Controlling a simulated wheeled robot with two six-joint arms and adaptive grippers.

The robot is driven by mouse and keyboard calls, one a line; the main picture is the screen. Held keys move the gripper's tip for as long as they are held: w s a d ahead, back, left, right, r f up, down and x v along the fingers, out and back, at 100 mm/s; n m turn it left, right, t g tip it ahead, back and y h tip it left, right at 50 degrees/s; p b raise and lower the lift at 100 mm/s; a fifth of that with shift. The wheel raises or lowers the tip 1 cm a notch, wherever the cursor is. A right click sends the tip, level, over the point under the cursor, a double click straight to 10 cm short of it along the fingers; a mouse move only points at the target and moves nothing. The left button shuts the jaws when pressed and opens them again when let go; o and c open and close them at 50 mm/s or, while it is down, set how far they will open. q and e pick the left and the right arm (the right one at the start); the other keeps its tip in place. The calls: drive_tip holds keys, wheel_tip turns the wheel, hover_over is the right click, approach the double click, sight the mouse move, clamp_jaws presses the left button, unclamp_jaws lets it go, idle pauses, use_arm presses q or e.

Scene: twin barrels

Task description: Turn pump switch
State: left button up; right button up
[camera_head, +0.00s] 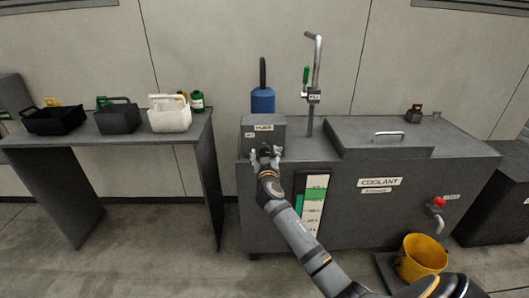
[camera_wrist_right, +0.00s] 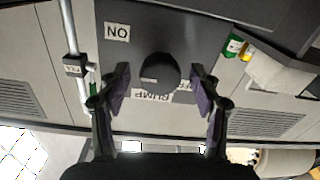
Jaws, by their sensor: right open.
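The pump switch is a round dark knob (camera_wrist_right: 160,72) on a grey switch box (camera_head: 263,124) on the left end of the coolant tank. In the right wrist view the box face appears upside down, with an ON label (camera_wrist_right: 117,32) and a partly covered PUMP label (camera_wrist_right: 152,97). The knob has a small light mark near its edge. My right gripper (camera_head: 265,154) is at the box front. In the wrist view its open fingers (camera_wrist_right: 160,92) stand on either side of the knob, with a gap showing on each side. My left gripper is out of view.
The coolant tank (camera_head: 345,214) carries a level gauge (camera_head: 313,205) below the box. A blue cylinder (camera_head: 263,101) and an upright pipe (camera_head: 314,75) stand behind. A side table (camera_head: 150,139) with containers is at left. A yellow bucket (camera_head: 420,258) is at lower right.

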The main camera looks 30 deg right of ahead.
drive_tip(key=shift+x, duration=0.85)
drive_tip(key=c, duration=1.2)
